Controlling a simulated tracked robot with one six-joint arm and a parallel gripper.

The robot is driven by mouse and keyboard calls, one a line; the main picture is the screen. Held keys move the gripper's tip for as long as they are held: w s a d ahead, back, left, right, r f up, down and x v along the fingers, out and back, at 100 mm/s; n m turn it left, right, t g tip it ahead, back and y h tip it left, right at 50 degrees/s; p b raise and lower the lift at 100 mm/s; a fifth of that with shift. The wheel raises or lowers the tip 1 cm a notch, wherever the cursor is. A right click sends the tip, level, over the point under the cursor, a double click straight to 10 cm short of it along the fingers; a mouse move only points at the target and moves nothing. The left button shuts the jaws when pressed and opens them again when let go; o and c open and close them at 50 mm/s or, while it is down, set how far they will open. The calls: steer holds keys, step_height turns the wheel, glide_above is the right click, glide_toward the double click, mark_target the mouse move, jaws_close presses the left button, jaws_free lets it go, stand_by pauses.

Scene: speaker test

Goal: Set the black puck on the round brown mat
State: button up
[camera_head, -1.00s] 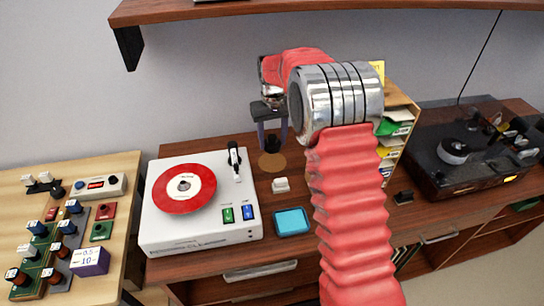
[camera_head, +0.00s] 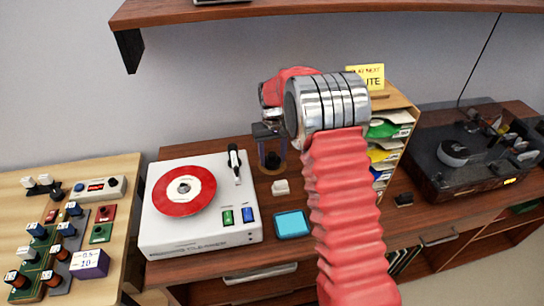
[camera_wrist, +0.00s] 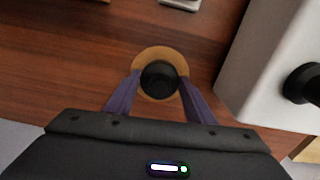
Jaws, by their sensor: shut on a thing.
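The black puck (camera_wrist: 160,78) is between the two fingertips of my gripper (camera_wrist: 159,88) in the wrist view. My gripper is shut on it. The round brown mat (camera_wrist: 146,56) lies on the wooden cabinet top directly under the puck, and its rim shows around the puck. In the head view, my gripper (camera_head: 272,161) points down over the mat (camera_head: 264,169), with the puck (camera_head: 272,160) low between its fingers. I cannot tell whether the puck touches the mat.
A white record player (camera_head: 205,232) with a red disc stands just left of the mat. A small white block (camera_head: 281,187) and a blue tray (camera_head: 292,224) lie in front. A record rack (camera_head: 396,117) and a dark turntable (camera_head: 440,165) stand to the right.

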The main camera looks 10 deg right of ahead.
mark_target(273, 155)
steer(key=o, duration=1.3)
steer(key=shift+r, duration=0.1)
step_height(273, 155, up, 12)
stand_by(0.5)
